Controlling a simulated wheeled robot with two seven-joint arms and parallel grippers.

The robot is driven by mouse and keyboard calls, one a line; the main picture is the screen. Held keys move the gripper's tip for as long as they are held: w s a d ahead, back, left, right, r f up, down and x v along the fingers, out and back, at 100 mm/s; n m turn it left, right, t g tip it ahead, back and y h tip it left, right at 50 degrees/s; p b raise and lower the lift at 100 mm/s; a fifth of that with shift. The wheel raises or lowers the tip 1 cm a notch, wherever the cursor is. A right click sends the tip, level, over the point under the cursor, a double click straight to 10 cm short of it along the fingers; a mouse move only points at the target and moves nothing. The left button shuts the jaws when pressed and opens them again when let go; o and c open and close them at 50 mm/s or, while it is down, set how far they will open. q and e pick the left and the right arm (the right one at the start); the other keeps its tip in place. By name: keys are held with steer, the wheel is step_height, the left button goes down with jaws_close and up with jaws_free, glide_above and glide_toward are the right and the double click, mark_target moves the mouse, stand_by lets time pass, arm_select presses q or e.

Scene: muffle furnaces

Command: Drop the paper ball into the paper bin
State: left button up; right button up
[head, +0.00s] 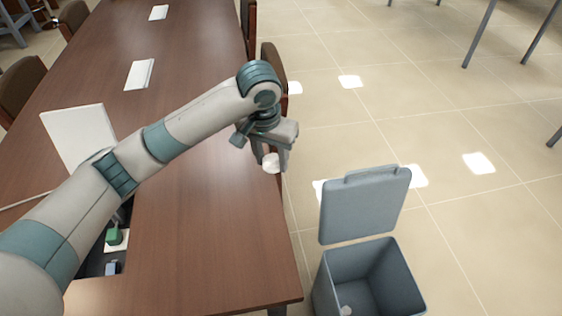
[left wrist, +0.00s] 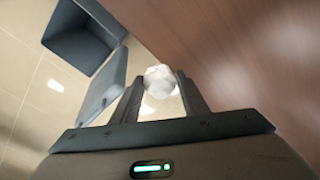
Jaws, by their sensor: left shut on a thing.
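A white paper ball (head: 271,163) is held between the fingertips of my left gripper (head: 273,160), near the right edge of the table. The ball also shows in the left wrist view (left wrist: 160,80) between the two fingers. The grey paper bin (head: 368,280) stands on the floor to the right of the table, with its lid (head: 364,205) raised upright at the back. A small pale thing lies inside the bin. The bin also shows at the top left of the left wrist view (left wrist: 84,38). My right gripper is not in view.
The long brown table (head: 215,225) fills the left and middle. A white board or screen (head: 79,135) and white papers (head: 139,74) are on it. Chairs (head: 20,86) line its sides. The tiled floor (head: 420,110) right of the table is mostly free.

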arm_select(q)
steer(key=s+a+r+n, duration=0.3)
steer(key=s+a+r, duration=0.6)
steer(key=a, duration=0.4)
steer(key=shift+a+r+n+y, duration=0.15)
steer(key=shift+a+n+y, duration=0.15)
steer(key=shift+n, duration=0.1)
